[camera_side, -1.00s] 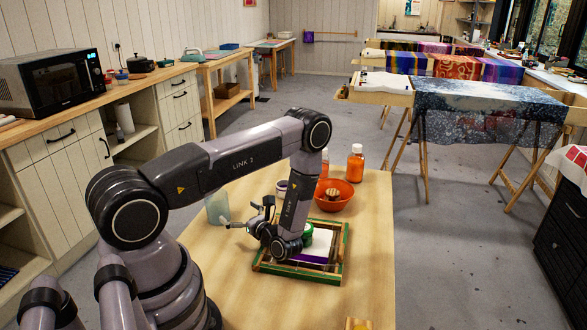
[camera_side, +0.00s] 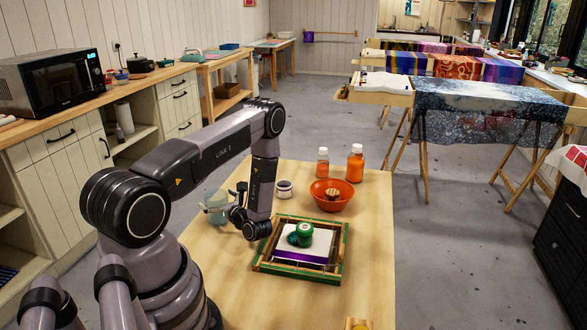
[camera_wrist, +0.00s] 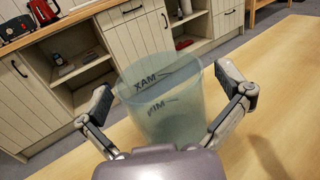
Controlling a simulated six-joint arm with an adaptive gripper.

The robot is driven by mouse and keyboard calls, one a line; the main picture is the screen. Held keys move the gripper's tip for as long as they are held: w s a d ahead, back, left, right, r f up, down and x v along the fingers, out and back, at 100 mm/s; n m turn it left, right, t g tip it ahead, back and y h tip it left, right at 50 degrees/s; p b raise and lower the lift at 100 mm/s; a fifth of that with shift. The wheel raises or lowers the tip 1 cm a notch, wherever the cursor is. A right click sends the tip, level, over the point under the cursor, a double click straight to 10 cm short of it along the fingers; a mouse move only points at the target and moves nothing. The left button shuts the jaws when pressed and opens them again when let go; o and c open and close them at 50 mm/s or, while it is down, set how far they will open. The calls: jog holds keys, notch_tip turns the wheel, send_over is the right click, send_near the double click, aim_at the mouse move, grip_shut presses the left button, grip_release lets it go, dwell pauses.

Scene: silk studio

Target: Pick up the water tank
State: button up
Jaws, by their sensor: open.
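The water tank (camera_wrist: 168,95) is a translucent bluish-green container with MAX and MIN marks. In the wrist view it stands between the two spread fingers of my gripper (camera_wrist: 172,96), with a gap on the left and the right finger close to its wall. I cannot tell whether the right finger touches. In the side view the tank (camera_side: 213,205) stands on the left part of the table, and my gripper (camera_side: 225,208) is at it, partly covering it. My gripper is open. The tank's base is hidden in the wrist view.
Cabinets (camera_side: 60,170) stand beyond the table's left edge.

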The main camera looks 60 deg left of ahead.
jog(key=c, duration=1.1)
jog(key=shift+c, duration=0.2)
jog(key=shift+r, duration=0.1)
